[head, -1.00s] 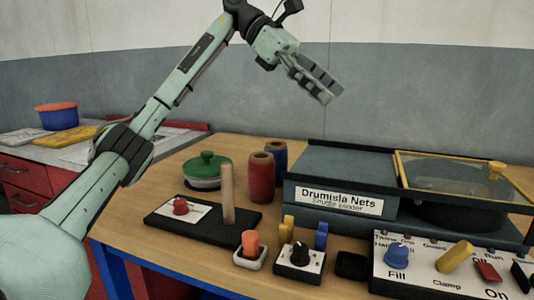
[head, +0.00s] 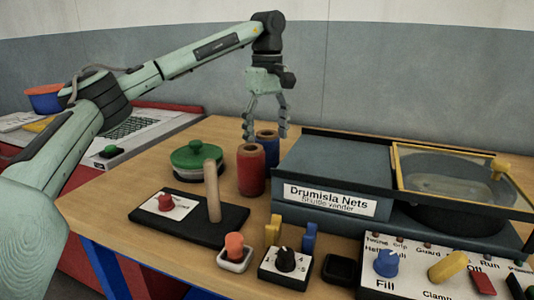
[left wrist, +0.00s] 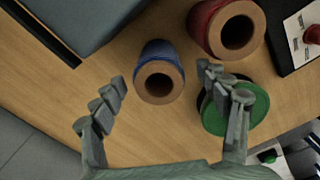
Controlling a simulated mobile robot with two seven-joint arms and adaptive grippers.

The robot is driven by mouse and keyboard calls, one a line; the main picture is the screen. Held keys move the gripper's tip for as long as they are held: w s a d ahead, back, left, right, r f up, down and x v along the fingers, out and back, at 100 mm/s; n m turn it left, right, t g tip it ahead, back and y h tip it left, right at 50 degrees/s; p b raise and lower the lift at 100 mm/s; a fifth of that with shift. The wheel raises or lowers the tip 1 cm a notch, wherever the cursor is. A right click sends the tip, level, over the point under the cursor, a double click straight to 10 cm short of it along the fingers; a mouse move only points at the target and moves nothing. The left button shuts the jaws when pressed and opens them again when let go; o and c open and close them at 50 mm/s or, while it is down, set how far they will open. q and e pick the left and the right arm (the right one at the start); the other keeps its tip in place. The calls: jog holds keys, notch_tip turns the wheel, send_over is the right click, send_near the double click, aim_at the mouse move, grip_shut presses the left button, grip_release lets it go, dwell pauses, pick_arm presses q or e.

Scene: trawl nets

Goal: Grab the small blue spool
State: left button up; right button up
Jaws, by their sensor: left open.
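The small blue spool (head: 271,152) stands upright on the wooden bench, partly hidden behind the red spool (head: 250,175) in the head view. In the left wrist view the blue spool (left wrist: 157,50) shows from above, with its tan ring-shaped end facing the camera. My left gripper (head: 264,136) points down above the blue spool, its fingers spread and empty. In the left wrist view its fingertips (left wrist: 161,78) lie on either side of the blue spool's end, apart from it. My right gripper is not in view.
The red spool stands close beside the blue one. A black board with an upright wooden peg (head: 212,195) is in front. Bench behind the spools is clear.

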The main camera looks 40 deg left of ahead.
aim_at(267, 155)
pick_arm(q)
notch_tip(267, 155, down, 6)
jog(key=shift+w+r+p, duration=0.1)
jog(key=shift+r+p, duration=0.1)
jog(key=shift+p, duration=0.1)
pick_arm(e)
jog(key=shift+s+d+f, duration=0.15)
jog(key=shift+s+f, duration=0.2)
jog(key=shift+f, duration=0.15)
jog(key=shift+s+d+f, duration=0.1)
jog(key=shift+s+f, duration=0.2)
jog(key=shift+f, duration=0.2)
pick_arm(q)
jog(key=c, duration=1.3)
